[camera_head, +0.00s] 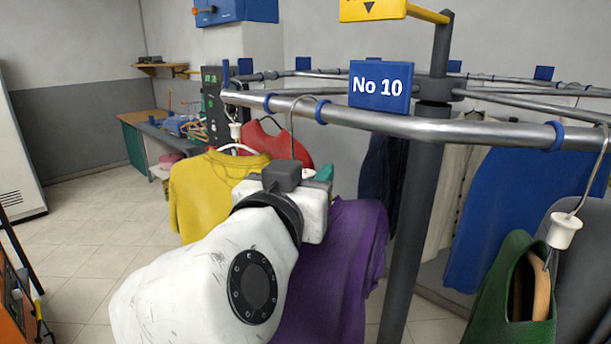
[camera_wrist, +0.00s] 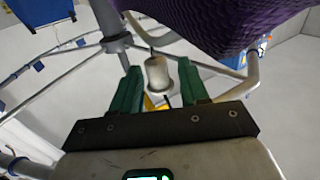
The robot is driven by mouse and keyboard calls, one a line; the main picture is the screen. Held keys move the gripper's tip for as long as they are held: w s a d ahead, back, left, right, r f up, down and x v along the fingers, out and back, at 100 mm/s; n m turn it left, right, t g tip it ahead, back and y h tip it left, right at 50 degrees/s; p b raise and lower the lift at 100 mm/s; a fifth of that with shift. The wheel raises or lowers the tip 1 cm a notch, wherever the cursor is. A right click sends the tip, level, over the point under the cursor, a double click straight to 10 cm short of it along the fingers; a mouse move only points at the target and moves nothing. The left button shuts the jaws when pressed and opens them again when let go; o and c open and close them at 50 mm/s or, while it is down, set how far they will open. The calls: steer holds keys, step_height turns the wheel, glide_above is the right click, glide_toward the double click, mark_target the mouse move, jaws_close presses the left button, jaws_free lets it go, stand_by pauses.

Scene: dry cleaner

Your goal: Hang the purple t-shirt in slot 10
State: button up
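The purple t-shirt (camera_head: 345,265) hangs below my gripper in the head view. It fills the upper right of the wrist view (camera_wrist: 215,20). Its metal hook (camera_head: 292,130) reaches up to the rail between two blue rings, left of the blue "No 10" sign (camera_head: 381,87); whether it rests on the rail is hard to tell. My gripper (camera_wrist: 158,80) has its green fingers apart, on either side of the white hanger knob (camera_wrist: 157,73), with a narrow gap showing. In the head view my arm hides most of the gripper and the shirt's hanger.
The round rail (camera_head: 430,128) stands on a dark post (camera_head: 405,220). A yellow shirt (camera_head: 210,190) and a red shirt (camera_head: 275,145) hang to the left. A green garment (camera_head: 510,290) and a blue one (camera_head: 520,190) hang to the right.

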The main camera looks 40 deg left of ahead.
steer(key=shift+o, duration=1.1)
steer(key=shift+s+f, duration=0.1)
steer(key=b+v, duration=0.2)
steer(key=v, duration=0.8)
steer(key=shift+s+d+b, duration=0.15)
steer(key=shift+s+b, duration=0.15)
steer(key=shift+b, duration=0.05)
steer(key=s+a, duration=0.1)
steer(key=s, duration=1.5)
steer(key=shift+p, duration=0.3)
steer(key=shift+a, duration=0.15)
